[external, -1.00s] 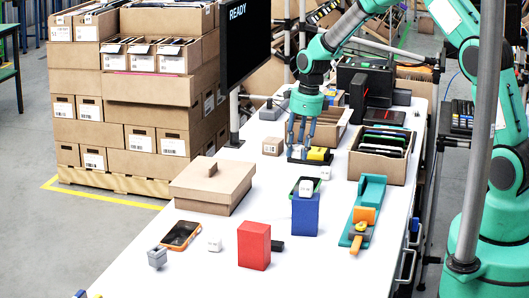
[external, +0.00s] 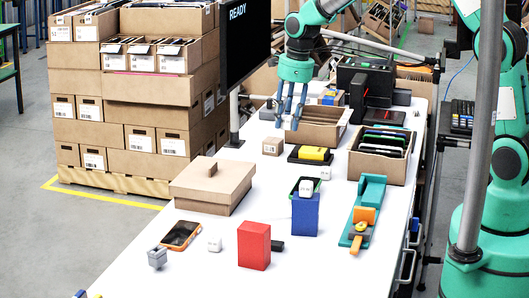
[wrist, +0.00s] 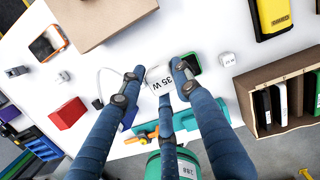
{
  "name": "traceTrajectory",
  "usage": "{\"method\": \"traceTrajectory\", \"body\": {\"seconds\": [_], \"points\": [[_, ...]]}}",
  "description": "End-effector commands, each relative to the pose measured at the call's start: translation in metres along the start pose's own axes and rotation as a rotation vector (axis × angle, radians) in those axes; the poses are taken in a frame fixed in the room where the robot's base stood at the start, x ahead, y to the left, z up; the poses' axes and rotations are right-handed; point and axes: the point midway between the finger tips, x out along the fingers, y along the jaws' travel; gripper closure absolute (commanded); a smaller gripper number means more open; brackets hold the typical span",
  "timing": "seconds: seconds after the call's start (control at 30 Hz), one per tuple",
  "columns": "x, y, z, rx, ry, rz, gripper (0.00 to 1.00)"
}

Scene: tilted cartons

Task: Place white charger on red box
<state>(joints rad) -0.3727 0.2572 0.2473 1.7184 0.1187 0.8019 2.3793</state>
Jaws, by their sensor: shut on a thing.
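My gripper (wrist: 157,72) is shut on a white charger (wrist: 162,79) marked "35 W" in the wrist view. The charger sits between the fingertips. In the external view my gripper (external: 290,122) hangs fingers down above the back part of the table, and the held charger is hard to make out against the white. The red box (external: 254,246) stands upright at the front middle, well away from my gripper. It also shows at the left in the wrist view (wrist: 67,113). Its top looks bare.
Another white block (external: 214,244) lies beside an orange-edged phone (external: 181,235). A lidded carton (external: 212,190) stands left, a yellow case (external: 314,153) behind, and a carton of phones (external: 376,167) right.

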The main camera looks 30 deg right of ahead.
Motion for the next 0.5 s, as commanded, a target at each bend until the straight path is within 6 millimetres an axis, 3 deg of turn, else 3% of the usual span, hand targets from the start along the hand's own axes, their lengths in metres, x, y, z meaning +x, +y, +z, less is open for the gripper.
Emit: {"method": "traceTrajectory", "body": {"seconds": [0.03, 0.23, 0.5], "points": [[-0.003, 0.021, 0.005, -0.03, 0.002, 0.005, 0.94], [-0.001, 0.092, 0.015, -0.138, 0.003, 0.013, 0.94], [-0.001, 0.186, 0.014, -0.285, 0.004, 0.024, 0.94]]}}
